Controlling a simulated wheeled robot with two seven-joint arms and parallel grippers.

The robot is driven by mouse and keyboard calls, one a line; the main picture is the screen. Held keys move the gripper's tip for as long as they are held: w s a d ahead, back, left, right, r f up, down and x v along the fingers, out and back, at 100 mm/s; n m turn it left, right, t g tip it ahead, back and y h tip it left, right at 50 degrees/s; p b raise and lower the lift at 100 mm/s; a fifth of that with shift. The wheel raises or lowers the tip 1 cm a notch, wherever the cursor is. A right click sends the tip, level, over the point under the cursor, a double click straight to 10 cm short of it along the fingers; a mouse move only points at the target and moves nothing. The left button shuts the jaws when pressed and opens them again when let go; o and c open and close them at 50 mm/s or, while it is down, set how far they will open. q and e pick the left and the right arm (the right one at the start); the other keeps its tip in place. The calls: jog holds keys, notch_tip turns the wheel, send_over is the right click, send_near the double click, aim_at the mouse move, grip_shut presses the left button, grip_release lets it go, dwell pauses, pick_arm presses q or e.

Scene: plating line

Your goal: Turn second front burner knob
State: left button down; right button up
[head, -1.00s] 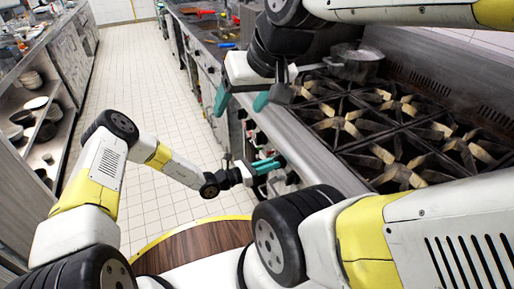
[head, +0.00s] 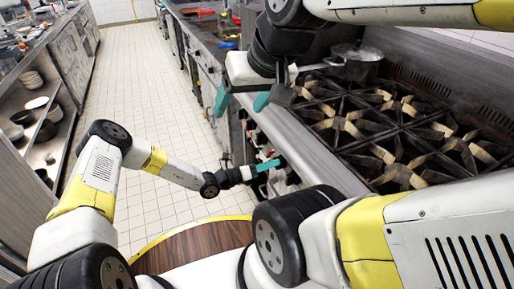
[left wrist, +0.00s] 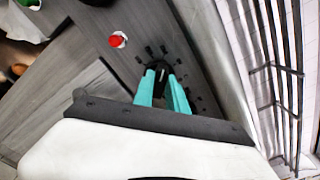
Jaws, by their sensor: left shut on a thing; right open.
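The stove's front panel (left wrist: 100,35) shows in the left wrist view, with a black knob (left wrist: 160,66) between the teal fingers of my left gripper (left wrist: 163,88). Its fingers are shut on this knob, which they partly cover; its exact angle is hard to read. In the head view my left gripper (head: 268,165) is against the panel below the front edge of the stove, and the knob there is hidden. I cannot tell which knob in the row it is. My right gripper (head: 241,100) is open and empty, above the stove's front edge.
The burner grates (head: 400,125) fill the stove top on the right. A metal pot (head: 355,65) stands at the back left of the stove, behind my right gripper. A red round part (left wrist: 118,40) is on the panel beside the knob. The tiled floor (head: 150,75) is clear.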

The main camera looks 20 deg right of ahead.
dwell(0.4)
pick_arm(q)
jog(key=c, duration=1.3)
grip_release()
jog(key=shift+c, duration=0.2)
jog(key=a, duration=0.8)
jog(key=shift+s, duration=0.25)
